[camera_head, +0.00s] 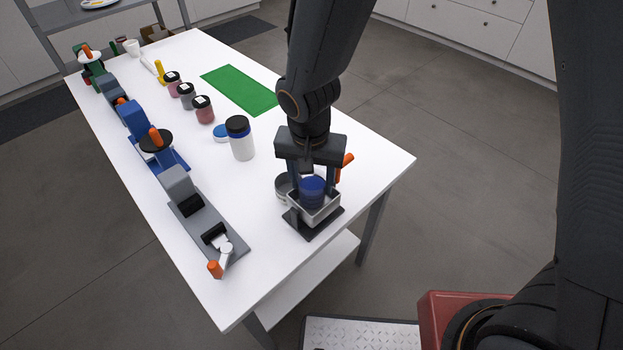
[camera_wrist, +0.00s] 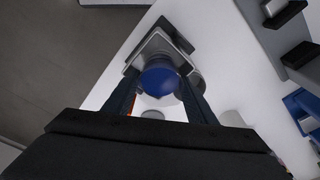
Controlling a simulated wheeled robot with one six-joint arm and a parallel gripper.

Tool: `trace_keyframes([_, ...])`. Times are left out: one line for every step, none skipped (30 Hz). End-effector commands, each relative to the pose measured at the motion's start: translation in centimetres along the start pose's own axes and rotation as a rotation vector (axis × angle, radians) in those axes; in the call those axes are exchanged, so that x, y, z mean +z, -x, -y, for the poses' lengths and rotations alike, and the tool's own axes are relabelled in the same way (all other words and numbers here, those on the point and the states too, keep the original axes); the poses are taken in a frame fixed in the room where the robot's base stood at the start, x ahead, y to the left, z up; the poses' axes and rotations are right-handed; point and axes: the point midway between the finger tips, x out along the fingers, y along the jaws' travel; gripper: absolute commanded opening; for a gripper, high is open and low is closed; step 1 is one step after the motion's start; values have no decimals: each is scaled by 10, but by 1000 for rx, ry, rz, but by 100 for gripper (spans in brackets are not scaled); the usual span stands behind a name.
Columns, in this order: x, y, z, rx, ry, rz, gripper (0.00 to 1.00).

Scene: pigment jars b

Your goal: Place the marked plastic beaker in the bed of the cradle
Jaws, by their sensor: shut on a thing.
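My gripper (camera_head: 312,180) points down over the near right corner of the table and is shut on a blue beaker (camera_head: 312,190). In the wrist view the blue beaker (camera_wrist: 160,84) sits between the two fingers. No marking on it can be made out. The cradle (camera_head: 318,215) is a light grey open box on a dark base. The beaker is upright at the box opening, its lower part hidden by the front wall. I cannot tell whether it touches the bed. In the wrist view the cradle (camera_wrist: 146,50) shows beyond the beaker.
A grey round container (camera_head: 281,187) stands close left of the cradle, and an orange handle (camera_head: 347,160) is behind it. A white jar with a dark lid (camera_head: 240,140) stands farther back. Several devices line the left edge. A green mat (camera_head: 240,90) lies flat at the back.

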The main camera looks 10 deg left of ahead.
Motion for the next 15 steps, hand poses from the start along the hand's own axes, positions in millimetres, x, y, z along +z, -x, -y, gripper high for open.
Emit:
trace_keyframes([0,0,0,0,0,0,23])
trace_keyframes([0,-1,0,0,0,0,23])
trace_keyframes([0,-2,0,0,0,0,23])
trace_keyframes([0,-3,0,0,0,0,23])
trace_keyframes([0,-4,0,0,0,0,53])
trace_keyframes([0,-3,0,0,0,0,60])
trace_keyframes([0,-3,0,0,0,0,65])
trace_keyframes([0,-3,0,0,0,0,70])
trace_keyframes([0,-3,0,0,0,0,70])
trace_keyframes([0,-3,0,0,0,0,70])
trace_keyframes([0,-3,0,0,0,0,70])
trace_keyframes([0,-3,0,0,0,0,70])
trace_keyframes([0,-3,0,0,0,0,70])
trace_keyframes([0,-3,0,0,0,0,70])
trace_keyframes([0,-2,0,0,0,0,70])
